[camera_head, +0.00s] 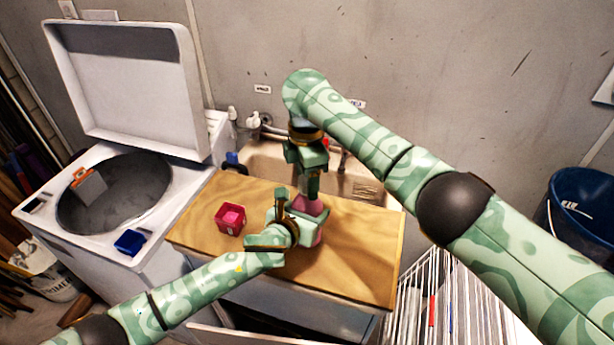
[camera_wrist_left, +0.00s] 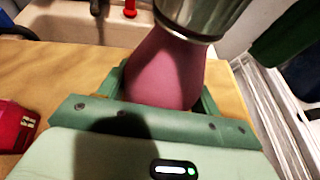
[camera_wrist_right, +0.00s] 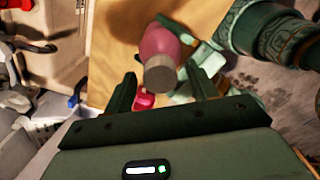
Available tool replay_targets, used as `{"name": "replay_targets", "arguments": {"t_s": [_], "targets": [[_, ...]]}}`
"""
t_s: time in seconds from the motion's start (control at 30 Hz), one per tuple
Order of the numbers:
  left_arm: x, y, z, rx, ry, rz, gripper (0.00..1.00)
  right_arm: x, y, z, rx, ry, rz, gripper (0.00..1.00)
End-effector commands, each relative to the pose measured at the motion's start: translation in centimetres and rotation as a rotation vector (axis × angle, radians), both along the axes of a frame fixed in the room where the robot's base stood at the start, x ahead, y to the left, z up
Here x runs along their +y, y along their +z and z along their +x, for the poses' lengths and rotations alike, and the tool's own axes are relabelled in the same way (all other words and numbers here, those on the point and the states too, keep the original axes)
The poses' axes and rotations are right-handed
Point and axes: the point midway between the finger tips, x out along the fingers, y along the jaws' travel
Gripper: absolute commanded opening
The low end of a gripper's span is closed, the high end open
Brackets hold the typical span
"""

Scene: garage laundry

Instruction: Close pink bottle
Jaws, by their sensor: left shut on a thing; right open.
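The pink bottle (camera_head: 308,206) stands on the wooden counter (camera_head: 365,245), partly hidden by my grippers. My left gripper (camera_wrist_left: 163,95) is shut on its pink body (camera_wrist_left: 168,65). A grey metallic cap or collar (camera_wrist_left: 203,14) is at the bottle's top; whether it is fully seated I cannot tell. My right gripper (camera_head: 310,190) points down above the bottle. In the right wrist view, its open fingers (camera_wrist_right: 160,88) are on either side of the metallic top (camera_wrist_right: 161,75), with gaps between, and the pink body (camera_wrist_right: 160,42) shows beyond.
A small red box (camera_head: 230,228) with a pink item inside sits left of the bottle. An open washer (camera_head: 40,215) with a blue box (camera_head: 129,242) on it stands at left. A sink (camera_head: 270,160) lies behind, a wire rack (camera_head: 450,300) at right. The counter's right part is clear.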

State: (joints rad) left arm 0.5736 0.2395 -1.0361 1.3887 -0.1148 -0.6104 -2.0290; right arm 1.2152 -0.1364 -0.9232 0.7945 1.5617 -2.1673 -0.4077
Motion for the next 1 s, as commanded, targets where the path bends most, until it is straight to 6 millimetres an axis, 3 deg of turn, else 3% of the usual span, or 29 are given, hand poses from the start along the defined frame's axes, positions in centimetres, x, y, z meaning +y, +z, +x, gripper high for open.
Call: {"name": "replay_targets", "arguments": {"t_s": [0.3,0.7,0.9,1.0], "targets": [[0.0,-0.1,0.0,0.002,0.0,0.0,0.0,0.0,3.8,0.1,-0.003,0.001,0.002,0.57],[0.0,-0.1,0.0,0.002,0.0,0.0,0.0,0.0,4.6,0.0,-0.002,0.006,0.001,0.54],[0.0,-0.1,0.0,0.002,0.0,0.0,0.0,0.0,7.6,0.1,-0.005,0.124,-0.002,0.54],[0.0,-0.1,0.0,0.001,0.0,0.0,0.0,0.0,8.0,0.0,-0.001,0.146,0.0,0.54]]}}
